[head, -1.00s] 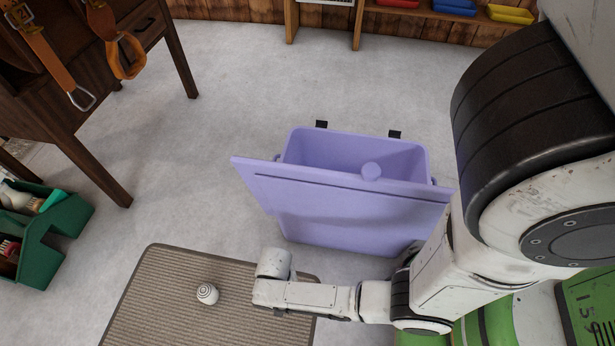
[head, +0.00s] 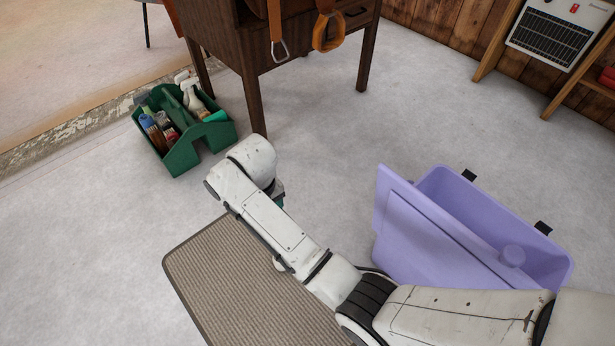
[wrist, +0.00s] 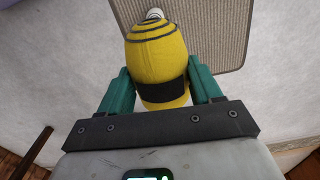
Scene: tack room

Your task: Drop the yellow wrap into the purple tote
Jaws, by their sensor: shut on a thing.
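The yellow wrap (wrist: 160,57) is a fat roll with dark spiral lines on its end and a dark band round it. My gripper (wrist: 160,78) is shut on it, with a teal finger on each side. In the head view my forearm and wrist hide the wrap; only a bit of teal finger shows. The purple tote (head: 455,187) stands on the floor at the right of the head view, apart from my gripper. Its top is open, and its lid (head: 425,235) hangs tilted at the near side. A round purple knob shows there.
A green caddy (head: 182,157) with bottles and brushes stands by a dark wooden desk (head: 257,100). Grey floor is clear between desk and tote.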

